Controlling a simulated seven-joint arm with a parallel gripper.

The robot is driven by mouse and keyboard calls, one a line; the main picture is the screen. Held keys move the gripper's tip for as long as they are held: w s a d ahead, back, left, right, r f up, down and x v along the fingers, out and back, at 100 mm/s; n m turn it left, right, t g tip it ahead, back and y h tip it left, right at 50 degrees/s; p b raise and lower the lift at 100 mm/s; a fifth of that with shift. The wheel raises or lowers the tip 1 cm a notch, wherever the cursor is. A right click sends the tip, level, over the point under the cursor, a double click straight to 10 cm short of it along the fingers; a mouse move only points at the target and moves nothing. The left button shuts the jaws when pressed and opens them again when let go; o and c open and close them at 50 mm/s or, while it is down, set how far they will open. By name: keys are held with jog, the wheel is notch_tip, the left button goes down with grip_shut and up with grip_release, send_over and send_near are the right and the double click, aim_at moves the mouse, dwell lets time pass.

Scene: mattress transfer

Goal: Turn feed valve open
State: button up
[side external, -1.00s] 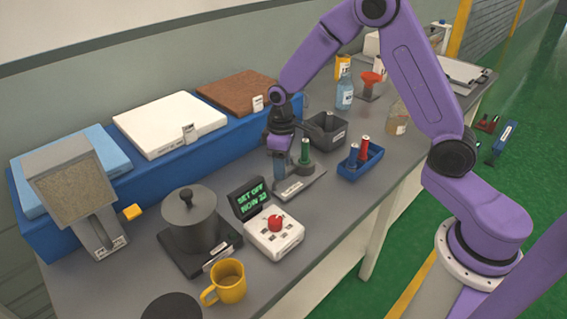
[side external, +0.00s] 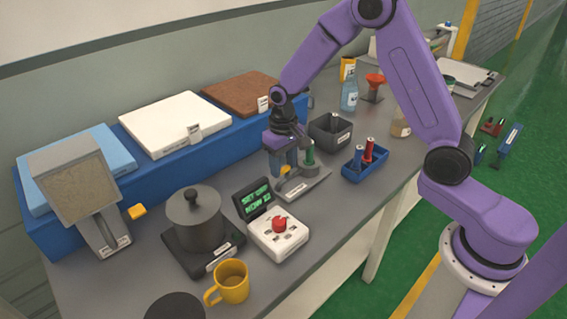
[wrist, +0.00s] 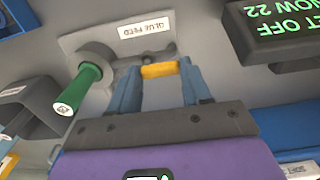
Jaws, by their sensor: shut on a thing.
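The glue feed plate (side external: 312,184), a light grey slab, lies on the bench. In the wrist view its label (wrist: 145,28) reads "GLUE FEED" upside down. A yellow valve handle (wrist: 160,70) sits on it, and a bit of yellow shows in the side view (side external: 285,170). My gripper (side external: 284,172) points down over the plate, with its two blue fingers shut on the handle, one at each end in the wrist view (wrist: 160,75). A green cylinder (wrist: 78,90) on a round grey base stands beside it. The valve body under the handle is partly hidden.
A dark grey bin (side external: 328,128) and a blue tray (side external: 352,174) with red and blue cylinders are close by. A display (side external: 254,200), a white box with a red knob (side external: 265,235) and a grey pot (side external: 195,215) stand nearer. Open bench lies in front of the plate.

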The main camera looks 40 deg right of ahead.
aim_at(283, 168)
dwell(0.3)
jog(key=o, duration=1.1)
jog(key=shift+c, duration=0.2)
notch_tip(283, 168, up, 18)
jog(key=shift+f, duration=0.25)
jog(key=s+a+f+n, duration=0.1)
jog(key=s+a+n, duration=0.15)
jog(key=s, duration=0.45)
jog(key=s+a+f+n, duration=0.1)
jog(key=s+n, duration=0.3)
jog(key=s, duration=0.3)
jog(key=s+d+f+n, duration=0.1)
jog(key=s+d+n, duration=0.1)
jog(key=s, duration=0.6)
jog(key=s+d+f+n, duration=0.2)
jog(key=s+n, duration=0.2)
jog(key=s, duration=0.5)
jog(key=shift+s+d, duration=0.15)
jog(key=shift+s, duration=0.15)
